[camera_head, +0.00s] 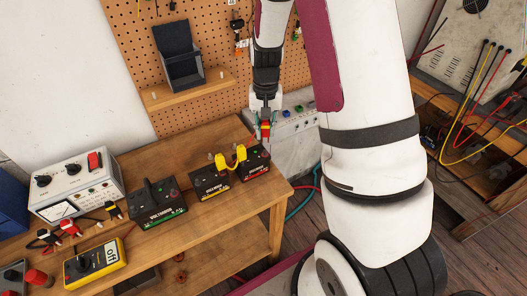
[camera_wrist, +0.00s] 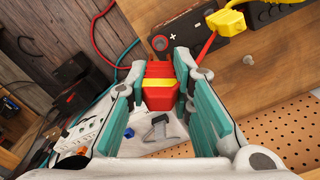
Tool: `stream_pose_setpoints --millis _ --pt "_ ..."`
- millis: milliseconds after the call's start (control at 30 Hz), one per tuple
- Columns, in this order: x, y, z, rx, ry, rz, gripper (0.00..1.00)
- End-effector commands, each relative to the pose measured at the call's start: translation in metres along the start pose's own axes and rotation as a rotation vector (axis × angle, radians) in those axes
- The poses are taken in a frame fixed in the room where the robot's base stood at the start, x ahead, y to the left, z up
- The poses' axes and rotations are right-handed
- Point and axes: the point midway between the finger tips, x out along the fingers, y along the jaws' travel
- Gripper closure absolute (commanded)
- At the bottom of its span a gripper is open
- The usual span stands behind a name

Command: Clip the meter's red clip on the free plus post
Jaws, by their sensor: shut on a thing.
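My gripper (camera_head: 265,117) is shut on a red clip (camera_head: 265,131) with a yellow band. In the wrist view the red clip (camera_wrist: 160,88) sits between the teal fingers (camera_wrist: 157,95), and a red lead runs from near it toward the upper right. The clip is above the back right end of the rightmost black box (camera_head: 254,167). In the wrist view this black box (camera_wrist: 180,33) carries a plus mark and a round grey post (camera_wrist: 159,43) with nothing clipped on it. The clip looks apart from that post; the exact gap is hard to tell.
A yellow jumper (camera_head: 231,159) bridges the rightmost box and the middle black box (camera_head: 209,185). A third black box (camera_head: 158,205), a white instrument (camera_head: 80,183) and a yellow meter (camera_head: 94,262) stand further left on the bench. A pegboard (camera_head: 215,52) rises behind.

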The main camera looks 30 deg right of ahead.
Motion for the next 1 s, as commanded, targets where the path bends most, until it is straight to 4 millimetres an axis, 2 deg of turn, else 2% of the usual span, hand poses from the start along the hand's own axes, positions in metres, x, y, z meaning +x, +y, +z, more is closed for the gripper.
stream_pose_setpoints --millis 100,233,733,1000 --pt "0.018 -0.001 -0.001 0.000 -0.001 0.000 0.92" --pt "0.029 -0.001 0.000 0.000 0.000 0.000 0.92" --pt "0.033 0.000 0.000 0.000 0.001 0.000 0.92" --pt "0.043 -0.001 -0.001 0.000 0.001 0.000 0.92"
